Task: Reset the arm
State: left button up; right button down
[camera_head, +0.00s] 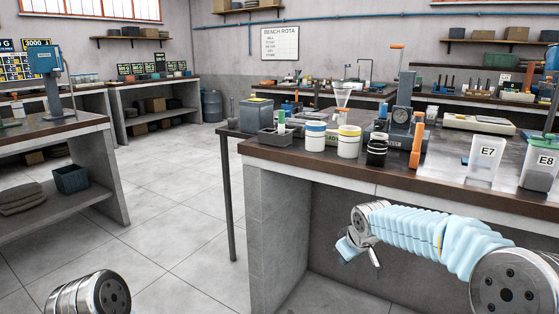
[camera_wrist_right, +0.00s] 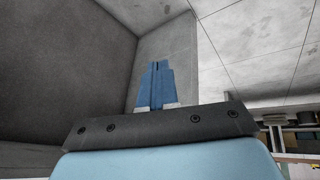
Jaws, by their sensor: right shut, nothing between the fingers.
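My right arm, in a light blue sleeve, reaches in from the lower right of the head view, in front of the bench (camera_head: 330,173). Its gripper (camera_head: 358,262) hangs below the bench top, near the open space under it. In the right wrist view the two blue fingers of the right gripper (camera_wrist_right: 157,85) are together, with nothing between them. Of my left arm only a round metal joint shows at the lower left of the head view. The left gripper is out of view.
The bench top holds a blue-lidded jar (camera_head: 315,137), a yellow-banded jar (camera_head: 349,142), a black jar (camera_head: 377,150), a container marked E7 (camera_head: 486,158) and one marked E8 (camera_head: 540,162). A side bench (camera_head: 55,128) stands at left. The tiled floor (camera_head: 165,210) between is clear.

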jog(key=s+a+f+m+g+y, duration=0.1)
jog(key=s+a+f+g, duration=0.15)
jog(key=s+f, duration=0.65)
jog(key=s+a+f+m+g+y, duration=0.1)
jog(key=s+a+f+m, duration=0.15)
jog(key=f, duration=1.25)
jog(key=s+f+m, duration=0.1)
jog(key=s+f, duration=0.2)
jog(key=s, duration=0.4)
jog(key=s+a+f+m+g, duration=0.1)
jog(key=s+f+m, duration=0.1)
jog(key=s+f, duration=0.2)
jog(key=s+a+f+m+y, duration=0.1)
jog(key=s+f, duration=0.2)
jog(key=s, duration=0.8)
jog(key=shift+f, duration=0.4)
jog(key=shift+a+m+g, duration=0.1)
jog(key=shift+m+g, duration=0.15)
